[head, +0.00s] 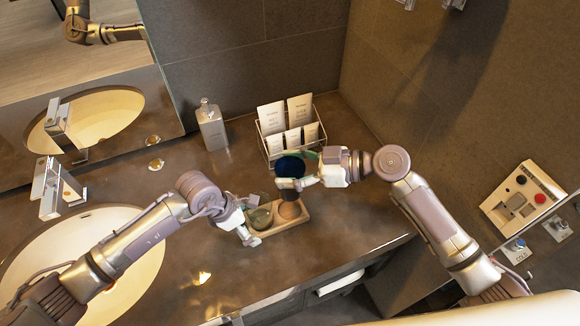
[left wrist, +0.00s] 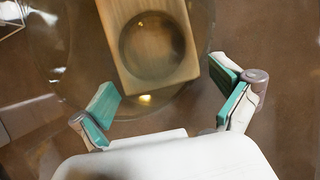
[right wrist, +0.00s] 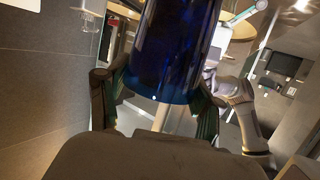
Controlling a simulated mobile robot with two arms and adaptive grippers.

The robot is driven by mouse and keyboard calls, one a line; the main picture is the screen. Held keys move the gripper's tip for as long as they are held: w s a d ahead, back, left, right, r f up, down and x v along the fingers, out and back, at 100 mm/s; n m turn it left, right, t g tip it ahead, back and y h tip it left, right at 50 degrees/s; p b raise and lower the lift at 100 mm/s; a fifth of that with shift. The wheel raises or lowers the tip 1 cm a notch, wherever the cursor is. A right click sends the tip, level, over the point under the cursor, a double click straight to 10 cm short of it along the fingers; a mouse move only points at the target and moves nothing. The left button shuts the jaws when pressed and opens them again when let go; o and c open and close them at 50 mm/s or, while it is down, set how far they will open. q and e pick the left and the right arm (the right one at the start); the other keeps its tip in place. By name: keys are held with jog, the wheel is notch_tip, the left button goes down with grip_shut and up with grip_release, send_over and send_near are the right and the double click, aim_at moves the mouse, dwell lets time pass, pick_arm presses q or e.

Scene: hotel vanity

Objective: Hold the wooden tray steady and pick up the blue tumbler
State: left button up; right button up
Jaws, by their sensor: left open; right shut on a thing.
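The blue tumbler (head: 290,166) is between the fingers of my right gripper (head: 303,172), which is shut on it. It appears raised over the back of the tray, and its dark blue side (right wrist: 165,45) fills the upper middle of the right wrist view. The wooden tray (head: 297,220) lies on the counter with a round wooden piece (head: 291,209) at its right end and a greenish round shape (head: 261,218) at its left. My left gripper (head: 247,226) is open at the tray's left end.
A rack of cards (head: 290,130) and a soap bottle (head: 211,126) stand behind the tray. The sink (head: 130,250) and faucet (head: 48,188) are at left. A wall panel (head: 522,200) is at right. The counter in front of the tray is clear.

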pick_arm(q)
jog(key=v, duration=1.2)
